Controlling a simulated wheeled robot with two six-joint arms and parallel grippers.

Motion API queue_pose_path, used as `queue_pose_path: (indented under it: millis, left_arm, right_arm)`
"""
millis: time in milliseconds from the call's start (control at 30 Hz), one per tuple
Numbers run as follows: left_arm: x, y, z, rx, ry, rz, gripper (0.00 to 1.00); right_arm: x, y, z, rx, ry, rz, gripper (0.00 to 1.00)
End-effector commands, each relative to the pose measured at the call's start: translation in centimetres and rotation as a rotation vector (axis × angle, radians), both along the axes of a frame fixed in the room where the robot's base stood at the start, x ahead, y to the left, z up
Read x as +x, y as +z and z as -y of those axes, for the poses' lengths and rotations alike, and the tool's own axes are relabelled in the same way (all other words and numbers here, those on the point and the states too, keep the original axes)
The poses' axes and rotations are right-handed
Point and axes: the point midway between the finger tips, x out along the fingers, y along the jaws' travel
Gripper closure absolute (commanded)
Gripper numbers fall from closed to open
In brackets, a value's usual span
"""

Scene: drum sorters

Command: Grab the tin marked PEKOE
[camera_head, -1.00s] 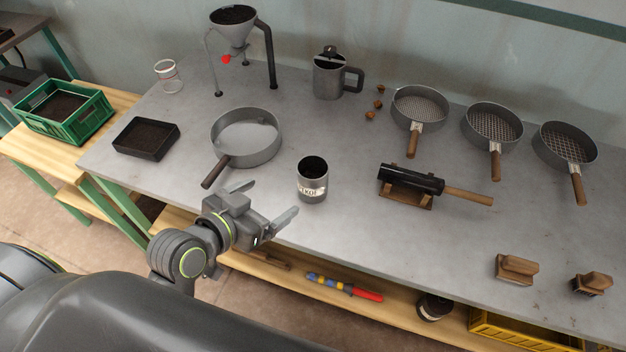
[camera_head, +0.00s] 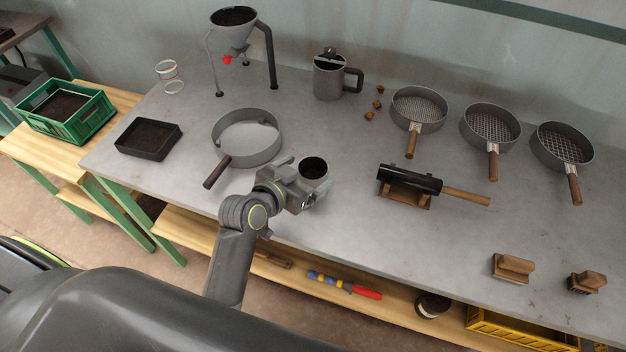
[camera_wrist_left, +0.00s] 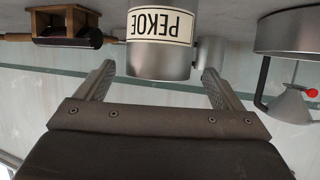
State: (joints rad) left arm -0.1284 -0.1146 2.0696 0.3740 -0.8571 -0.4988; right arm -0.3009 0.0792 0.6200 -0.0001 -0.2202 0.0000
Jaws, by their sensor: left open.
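The tin marked PEKOE (camera_head: 314,171) is a grey metal can with dark contents, upright near the front edge of the bench. In the left wrist view the tin (camera_wrist_left: 160,62) appears upside down, its white PEKOE label facing the camera. My left gripper (camera_head: 307,189) is at the tin's near side and hides its label in the head view. In the wrist view my left gripper (camera_wrist_left: 160,80) is open, with one finger on each side of the tin. Whether the fingers touch it I cannot tell. My right gripper is not in view.
A round pan (camera_head: 247,138) with a wooden handle stands just left of the tin. A black roller (camera_head: 408,180) on a wooden stand lies to the right. Three sieves (camera_head: 419,108) and a grey jug (camera_head: 331,78) stand behind.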

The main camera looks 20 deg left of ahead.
Motion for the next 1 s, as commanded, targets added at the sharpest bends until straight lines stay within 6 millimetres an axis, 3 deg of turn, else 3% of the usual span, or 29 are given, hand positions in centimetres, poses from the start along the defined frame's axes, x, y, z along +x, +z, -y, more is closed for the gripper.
queue_pose_path:
  millis: [333,667,1000]
  left_arm:
    - [3.4,-1.6,1.3,0.000,0.000,0.001,0.11]
    - [3.8,-1.9,1.4,0.000,0.001,0.000,0.11]
    - [3.8,-1.9,1.4,0.000,0.001,0.000,0.56]
  right_arm:
    - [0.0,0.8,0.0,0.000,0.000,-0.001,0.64]
    - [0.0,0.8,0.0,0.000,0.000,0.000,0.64]
    - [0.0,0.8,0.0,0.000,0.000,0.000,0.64]
